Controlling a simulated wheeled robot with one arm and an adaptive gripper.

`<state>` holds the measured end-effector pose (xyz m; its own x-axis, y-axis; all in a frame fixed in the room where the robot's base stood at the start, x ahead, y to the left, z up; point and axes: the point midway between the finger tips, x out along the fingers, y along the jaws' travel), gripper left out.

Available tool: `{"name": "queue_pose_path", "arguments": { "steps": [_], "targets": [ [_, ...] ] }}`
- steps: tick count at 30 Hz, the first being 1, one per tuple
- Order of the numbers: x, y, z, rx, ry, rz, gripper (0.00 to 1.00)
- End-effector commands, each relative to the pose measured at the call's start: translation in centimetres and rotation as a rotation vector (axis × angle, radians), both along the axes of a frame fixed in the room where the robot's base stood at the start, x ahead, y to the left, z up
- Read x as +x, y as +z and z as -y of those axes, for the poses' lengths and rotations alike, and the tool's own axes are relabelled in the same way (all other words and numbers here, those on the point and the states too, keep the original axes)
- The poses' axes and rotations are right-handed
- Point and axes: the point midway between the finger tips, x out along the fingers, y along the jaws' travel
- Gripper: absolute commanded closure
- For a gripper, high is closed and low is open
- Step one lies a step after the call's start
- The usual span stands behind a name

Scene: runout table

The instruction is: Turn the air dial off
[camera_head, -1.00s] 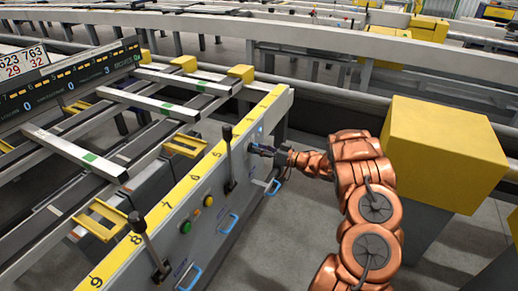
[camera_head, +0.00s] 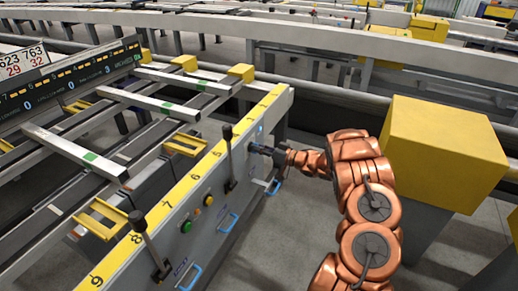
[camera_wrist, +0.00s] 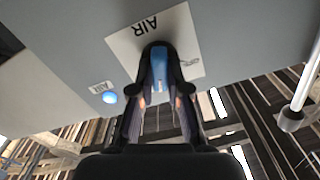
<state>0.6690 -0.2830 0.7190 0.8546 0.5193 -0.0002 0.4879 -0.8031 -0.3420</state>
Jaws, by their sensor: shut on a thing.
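The air dial (camera_wrist: 159,68) shows in the wrist view as a black round base with a blue grip bar, on a white plate (camera_wrist: 186,42) lettered AIR. The plate appears upside down in this view. My gripper (camera_wrist: 160,92) has its two fingers on either side of the dial, shut on it. In the head view my gripper (camera_head: 262,150) is at the grey panel's face, right of the near black lever, and it hides the dial there. The blue bar lies along the view's vertical; I cannot read which setting it marks.
A small blue lamp (camera_wrist: 110,97) with a label sits beside the plate. A black lever (camera_head: 229,155), green and orange buttons (camera_head: 186,227) and blue handles (camera_head: 228,222) are on the panel. A yellow box (camera_head: 440,150) stands right of my arm.

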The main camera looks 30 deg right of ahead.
Motion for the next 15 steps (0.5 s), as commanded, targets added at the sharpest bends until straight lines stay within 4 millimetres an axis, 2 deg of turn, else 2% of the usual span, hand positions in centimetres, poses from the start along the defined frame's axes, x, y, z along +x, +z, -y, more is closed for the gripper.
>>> {"name": "queue_pose_path", "arguments": {
  "steps": [8, 15],
  "targets": [
    [0.01, -0.17, 0.07, -0.032, -0.006, 0.019, 1.0],
    [0.01, -0.53, 0.03, -0.145, -0.006, 0.088, 1.0]
  ]
}}
